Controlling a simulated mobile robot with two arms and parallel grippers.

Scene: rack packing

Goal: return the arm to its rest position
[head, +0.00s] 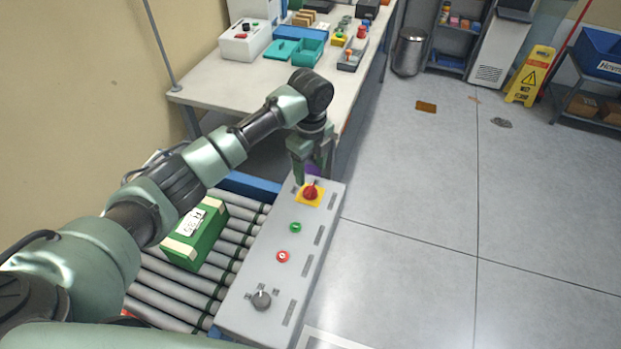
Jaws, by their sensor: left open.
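My left arm reaches in from the left across the roller conveyor. Its gripper (311,172) points down over the far end of a grey control panel (262,272). The gripper is open, with its fingers close to a red switch on a yellow plate (310,193). I cannot tell whether the fingers touch the switch. Something purple shows just behind the fingers, mostly hidden. My right gripper is not in view.
A green box (209,243) with a white label sits on the conveyor rollers (168,306) under my forearm. A white table (210,90) with a grey control box (245,40) and teal trays (307,52) stands behind. Open floor (430,200) lies to the right, with a yellow wet-floor sign (530,77).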

